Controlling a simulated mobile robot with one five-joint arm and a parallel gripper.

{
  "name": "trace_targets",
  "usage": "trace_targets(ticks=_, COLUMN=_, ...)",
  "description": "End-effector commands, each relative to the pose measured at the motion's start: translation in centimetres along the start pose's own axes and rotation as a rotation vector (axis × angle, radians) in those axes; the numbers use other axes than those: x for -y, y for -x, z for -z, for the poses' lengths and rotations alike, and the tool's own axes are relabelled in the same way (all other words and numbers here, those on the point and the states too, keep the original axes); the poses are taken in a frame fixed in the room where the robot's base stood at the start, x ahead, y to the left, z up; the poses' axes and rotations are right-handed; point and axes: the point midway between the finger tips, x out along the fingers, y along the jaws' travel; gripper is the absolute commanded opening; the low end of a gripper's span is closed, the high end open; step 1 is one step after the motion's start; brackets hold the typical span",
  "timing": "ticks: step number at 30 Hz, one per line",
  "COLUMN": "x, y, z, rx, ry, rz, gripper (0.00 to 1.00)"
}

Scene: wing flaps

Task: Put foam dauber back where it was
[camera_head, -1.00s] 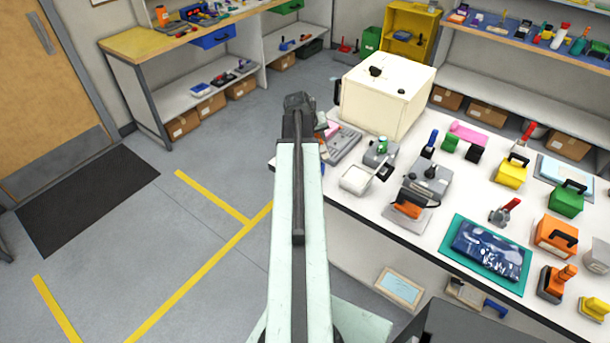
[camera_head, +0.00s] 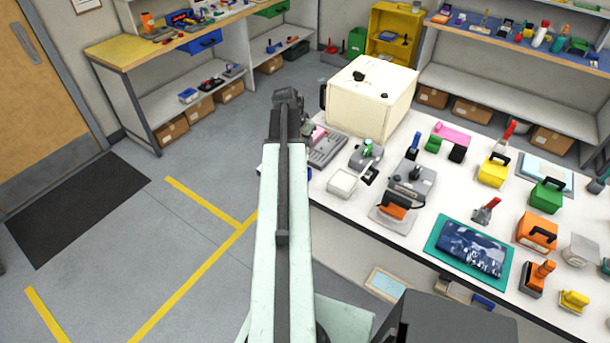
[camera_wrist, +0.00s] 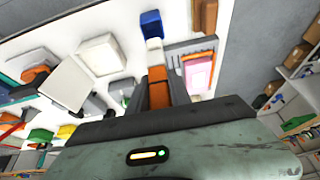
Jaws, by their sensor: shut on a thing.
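My gripper (camera_wrist: 158,92) shows in the wrist view with its dark fingers shut on an orange piece (camera_wrist: 158,88), which I take to be the foam dauber. A white part and a blue part (camera_wrist: 151,24) line up just beyond it; I cannot tell whether they belong to it. In the head view my gripper (camera_head: 287,100) is at the left end of the white bench (camera_head: 400,212), seen from behind. The held piece is hidden there by my arm.
A cream box (camera_head: 368,98) stands at the back left of the bench. A grey tray (camera_head: 326,150), a white dish (camera_head: 342,183) and a grey machine (camera_head: 410,182) are near my arm. Several coloured blocks and tools crowd the right side. The floor at left is clear.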

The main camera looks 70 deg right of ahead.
Motion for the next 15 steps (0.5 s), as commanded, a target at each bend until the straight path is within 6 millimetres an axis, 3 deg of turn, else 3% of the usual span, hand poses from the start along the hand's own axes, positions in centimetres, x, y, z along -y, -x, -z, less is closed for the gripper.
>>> trace_targets(ticks=9, x=-0.1, y=-5.8, z=-2.5, rx=-0.001, ry=0.003, rz=0.000, gripper=0.00)
trace_targets(ticks=15, x=-0.1, y=-6.0, z=-2.6, rx=-0.001, ry=0.003, rz=0.000, gripper=0.00)
